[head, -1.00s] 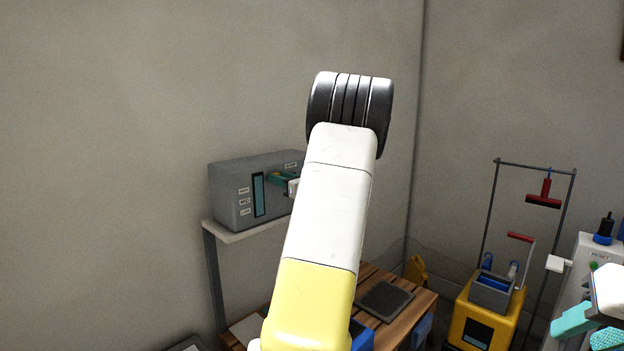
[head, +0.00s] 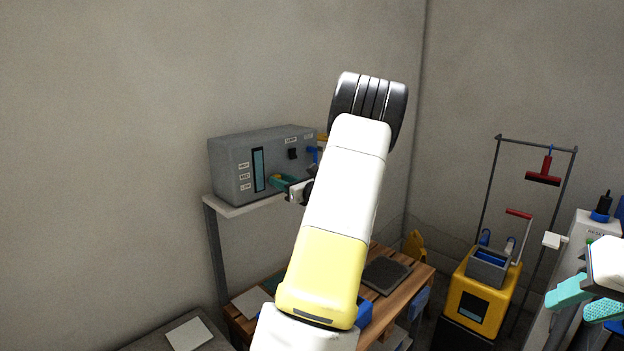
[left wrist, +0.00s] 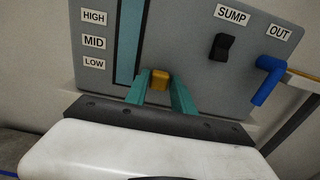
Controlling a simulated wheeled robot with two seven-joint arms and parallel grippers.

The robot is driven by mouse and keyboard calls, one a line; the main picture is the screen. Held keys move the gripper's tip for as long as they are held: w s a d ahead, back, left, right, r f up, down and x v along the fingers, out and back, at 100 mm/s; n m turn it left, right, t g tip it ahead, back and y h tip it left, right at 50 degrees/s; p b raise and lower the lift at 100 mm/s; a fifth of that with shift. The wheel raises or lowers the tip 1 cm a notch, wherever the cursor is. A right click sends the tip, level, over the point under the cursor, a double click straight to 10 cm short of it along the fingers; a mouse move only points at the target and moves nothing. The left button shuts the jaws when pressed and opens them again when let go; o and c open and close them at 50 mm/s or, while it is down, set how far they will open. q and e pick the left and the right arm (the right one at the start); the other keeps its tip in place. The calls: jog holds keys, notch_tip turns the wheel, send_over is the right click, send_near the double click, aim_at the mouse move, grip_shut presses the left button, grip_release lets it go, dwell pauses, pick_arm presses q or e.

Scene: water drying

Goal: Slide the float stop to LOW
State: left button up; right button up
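The grey control box (head: 232,177) on the wall shelf carries a dark sight strip with HIGH, MID and LOW labels beside it. In the left wrist view, the float stop (left wrist: 160,78) is a small orange-yellow knob right of the strip (left wrist: 131,40), near the strip's lower end and a little below the LOW label (left wrist: 94,62). My left gripper (left wrist: 159,88) has its teal fingers on either side of the knob, apparently shut on it. In the head view, my left gripper (head: 283,181) is partly hidden by my arm. My right gripper (head: 585,300) is open and empty at the right edge.
A black SUMP switch (left wrist: 221,47) and a blue OUT valve handle (left wrist: 267,82) sit right of the knob on the panel. A wooden bench (head: 405,295) stands below. A yellow bucket cart (head: 480,310) and a hanging red squeegee (head: 543,178) are at the right.

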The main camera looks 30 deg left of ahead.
pick_arm(q)
jog(key=shift+o, duration=1.2)
jog(key=v, duration=0.7)
jog(key=shift+d, duration=0.4)
jog(key=shift+s, duration=0.15)
